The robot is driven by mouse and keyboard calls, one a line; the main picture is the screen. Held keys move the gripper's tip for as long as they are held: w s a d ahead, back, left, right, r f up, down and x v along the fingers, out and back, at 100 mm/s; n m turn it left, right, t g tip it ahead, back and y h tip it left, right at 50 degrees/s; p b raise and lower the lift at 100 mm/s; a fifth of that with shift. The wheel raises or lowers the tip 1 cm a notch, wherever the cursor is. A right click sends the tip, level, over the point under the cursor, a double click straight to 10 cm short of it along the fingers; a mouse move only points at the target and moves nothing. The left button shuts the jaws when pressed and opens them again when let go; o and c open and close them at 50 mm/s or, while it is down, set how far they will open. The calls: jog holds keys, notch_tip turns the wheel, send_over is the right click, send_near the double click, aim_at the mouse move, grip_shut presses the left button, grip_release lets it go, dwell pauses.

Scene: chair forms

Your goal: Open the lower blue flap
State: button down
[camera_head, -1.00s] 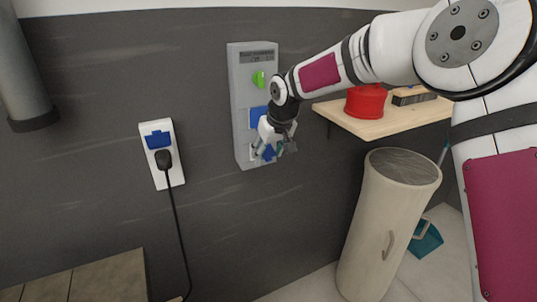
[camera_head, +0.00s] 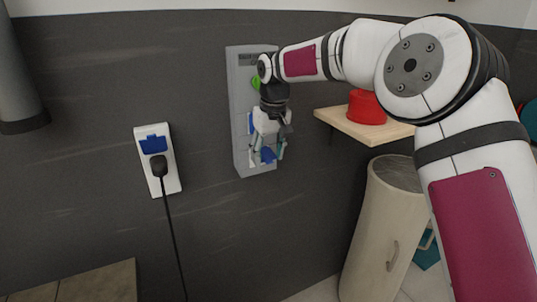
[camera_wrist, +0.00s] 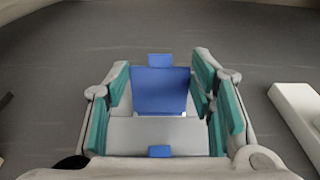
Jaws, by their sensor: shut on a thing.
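The tall grey wall panel (camera_head: 241,130) carries the lower blue flap (camera_head: 268,155), which shows between my fingers. My gripper (camera_head: 266,158) is at the panel's lower end, with one finger on each side of the flap, shut on it. In the wrist view the flap (camera_wrist: 160,90) lies between the teal finger pads of my gripper (camera_wrist: 161,85). A small blue tab (camera_wrist: 160,60) shows at its far edge and another blue piece (camera_wrist: 160,151) nearer the camera. The flap looks closed or nearly so; its exact angle is unclear. My wrist hides the panel's middle.
A green part (camera_head: 256,83) sits higher on the panel. A white socket (camera_head: 158,180) with a blue cover and black plug is at left. A wooden shelf (camera_head: 345,125) with a red container (camera_head: 366,107) and a beige cylinder (camera_head: 385,235) are at right.

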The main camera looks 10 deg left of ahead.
jog(key=c, duration=0.7)
grip_release()
jog(key=shift+w, duration=0.1)
jog(key=r, duration=0.4)
jog(key=s+r, duration=0.1)
jog(key=r, duration=0.3)
jog(key=d+r, duration=0.1)
jog(key=r, duration=0.2)
jog(key=shift+s+r, duration=0.4)
jog(key=shift+c, duration=0.7)
